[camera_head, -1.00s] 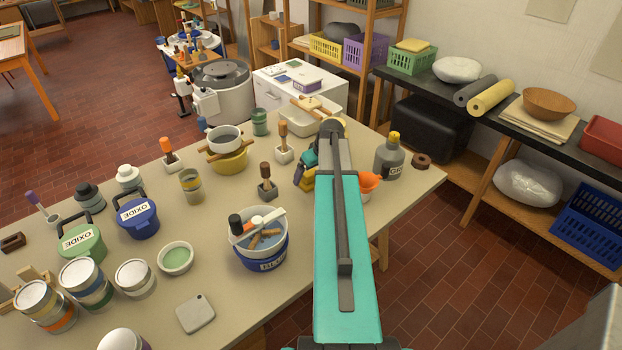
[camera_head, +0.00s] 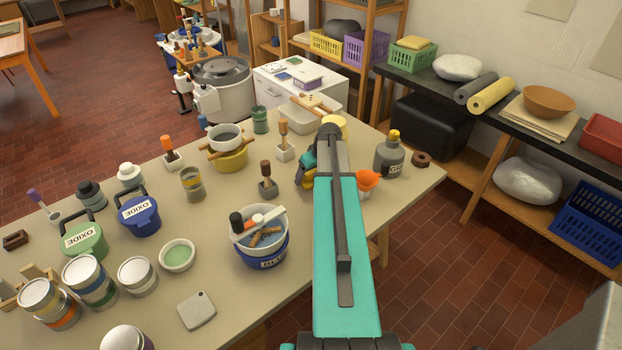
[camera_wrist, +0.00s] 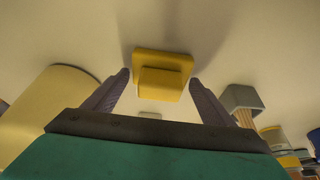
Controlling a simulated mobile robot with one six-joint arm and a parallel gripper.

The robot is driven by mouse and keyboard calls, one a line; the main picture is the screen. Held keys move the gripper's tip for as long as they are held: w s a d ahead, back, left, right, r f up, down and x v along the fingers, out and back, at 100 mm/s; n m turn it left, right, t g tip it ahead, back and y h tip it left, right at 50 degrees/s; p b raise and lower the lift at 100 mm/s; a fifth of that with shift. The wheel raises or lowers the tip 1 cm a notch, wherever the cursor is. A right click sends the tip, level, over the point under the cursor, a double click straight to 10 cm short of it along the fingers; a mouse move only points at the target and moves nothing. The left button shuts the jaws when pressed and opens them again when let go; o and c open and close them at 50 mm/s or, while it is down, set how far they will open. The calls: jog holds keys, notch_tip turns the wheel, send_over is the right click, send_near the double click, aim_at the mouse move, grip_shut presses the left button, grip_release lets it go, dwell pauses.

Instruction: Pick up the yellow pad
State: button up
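The yellow pad (camera_wrist: 163,64) shows in the wrist view as a square slab with a smaller yellow block on its near face. It is on or just above the pale tabletop, and I cannot tell if it touches it. My gripper (camera_wrist: 159,79) is open, with one dark fingertip on each side of the pad and a visible gap on both sides. Nothing is held. In the head view I cannot make out the pad for sure, as my teal arm covers much of that spot.
A yellow cylinder (camera_wrist: 48,108) lies close left of my gripper in the wrist view. A grey block with a wooden handle (camera_wrist: 241,98) stands to the right. In the head view, a grey bottle (camera_head: 389,155), an orange funnel (camera_head: 367,180) and a blue bucket (camera_head: 262,252) stand near my arm.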

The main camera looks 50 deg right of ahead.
jog(key=c, duration=0.7)
jog(key=shift+r, duration=0.15)
jog(key=shift+r+b, duration=0.85)
jog(key=shift+r, duration=0.45)
jog(key=shift+s+r, duration=0.1)
jog(key=shift+r, duration=0.2)
jog(key=s+a+b, duration=0.1)
jog(key=s+a, duration=0.1)
jog(key=s, duration=0.1)
jog(key=s+a+b, duration=0.1)
jog(key=s+a, duration=0.2)
jog(key=s, duration=0.1)
jog(key=s+a+r+b, duration=0.1)
jog(key=s+a+b, duration=0.1)
jog(key=s, duration=0.2)
jog(key=shift+a, duration=0.3)
jog(key=shift+w+d+b, duration=0.15)
jog(key=shift+b, duration=1)
jog(key=b, duration=0.7)
jog(key=shift+s+b, duration=0.25)
jog(key=shift+b, duration=0.1)
jog(key=s+a+b, duration=0.1)
jog(key=b, duration=0.5)
jog(key=shift+b, duration=0.4)
jog(key=shift+s+a+r+b, duration=0.25)
jog(key=shift+s+a+b, duration=0.15)
jog(key=shift+b, duration=0.85)
